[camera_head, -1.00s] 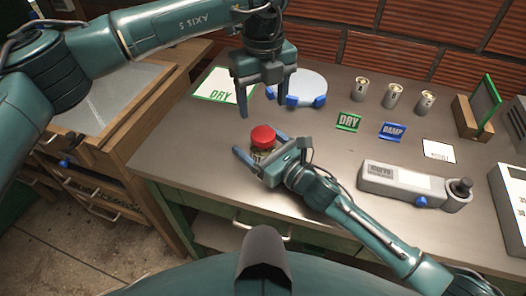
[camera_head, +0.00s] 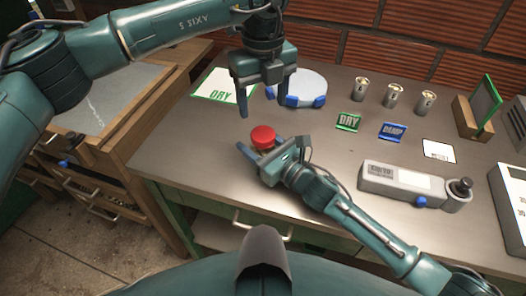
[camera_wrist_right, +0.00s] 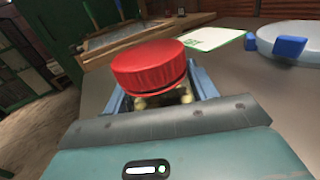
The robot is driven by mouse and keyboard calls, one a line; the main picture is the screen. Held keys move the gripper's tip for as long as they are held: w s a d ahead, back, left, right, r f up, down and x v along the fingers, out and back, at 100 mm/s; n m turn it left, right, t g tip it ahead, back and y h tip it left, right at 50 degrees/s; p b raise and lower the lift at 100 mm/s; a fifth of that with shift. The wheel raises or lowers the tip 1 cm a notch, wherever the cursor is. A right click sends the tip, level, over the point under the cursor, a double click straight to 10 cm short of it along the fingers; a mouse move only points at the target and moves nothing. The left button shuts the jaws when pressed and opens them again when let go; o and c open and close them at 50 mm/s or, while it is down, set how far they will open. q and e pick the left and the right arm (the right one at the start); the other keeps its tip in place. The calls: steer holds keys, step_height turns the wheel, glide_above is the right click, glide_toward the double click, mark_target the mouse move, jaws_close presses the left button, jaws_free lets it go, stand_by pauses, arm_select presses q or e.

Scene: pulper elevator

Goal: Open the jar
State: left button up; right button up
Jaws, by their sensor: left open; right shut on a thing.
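The jar with its red lid (camera_head: 263,136) stands upright near the front left of the metal table. My right gripper (camera_head: 262,150) is shut on the jar body from the front, below the lid. In the right wrist view the red lid (camera_wrist_right: 149,68) sits on the jar, and the pale jar contents (camera_wrist_right: 165,98) show between the fingers. Most of the jar body is hidden by the gripper. My left gripper (camera_head: 261,108) is open and empty, pointing down above and behind the jar, apart from the lid.
A DRY mat (camera_head: 223,85) and a round white plate with blue blocks (camera_head: 299,84) lie behind. Several small cans (camera_head: 393,95), a green DRY card (camera_head: 348,122), a blue DAMP card (camera_head: 392,132) and a grey meter (camera_head: 402,186) stand right.

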mark_target(263, 133)
steer(key=c, duration=0.4)
arm_select(q)
steer(key=shift+m, duration=0.3)
arm_select(e)
steer(key=shift+c, duration=1)
arm_select(q)
steer(key=m, duration=0.6)
steer(key=shift+m, duration=0.3)
arm_select(e)
jaws_close()
arm_select(q)
steer(key=m, duration=1.2)
steer(key=shift+m, duration=0.4)
steer(key=m, duration=1)
steer(key=shift+m, duration=0.3)
steer(key=m, duration=1.4)
steer(key=shift+f, duration=4)
steer(key=shift+c, duration=0.4)
